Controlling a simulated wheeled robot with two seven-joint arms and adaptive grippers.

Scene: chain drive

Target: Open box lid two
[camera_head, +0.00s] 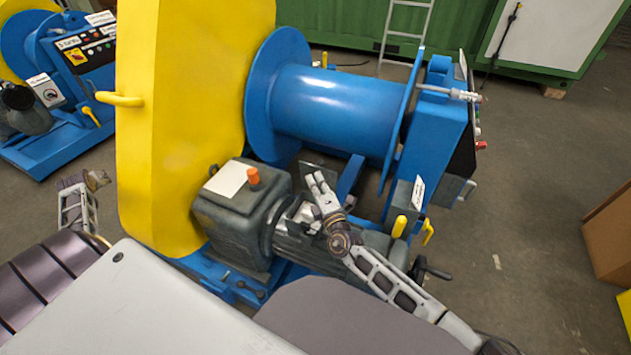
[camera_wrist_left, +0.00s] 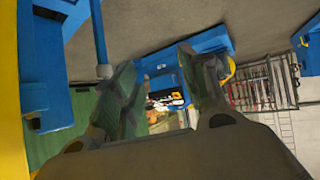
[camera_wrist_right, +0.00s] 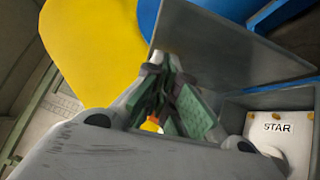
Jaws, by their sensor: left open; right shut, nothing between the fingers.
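A grey box lid (camera_wrist_right: 225,45) stands raised from a grey box (camera_wrist_right: 270,100) in the right wrist view. A white label reading "STAR" (camera_wrist_right: 278,128) shows inside the box. In the head view the box sits on the grey motor (camera_head: 330,245), and its lid is largely behind my right gripper (camera_head: 318,182). My right gripper, also in the right wrist view (camera_wrist_right: 172,100), is shut and empty, in front of the lid's lower left part; I cannot tell whether it touches. My left gripper (camera_head: 97,180) is open and empty, left of the yellow guard; its spread fingers show in the left wrist view (camera_wrist_left: 160,90).
A tall yellow guard (camera_head: 185,120) stands left of the blue drum (camera_head: 335,105). A grey gearbox (camera_head: 240,210) with an orange cap is left of the motor. A yellow handle (camera_head: 120,99) juts from the guard.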

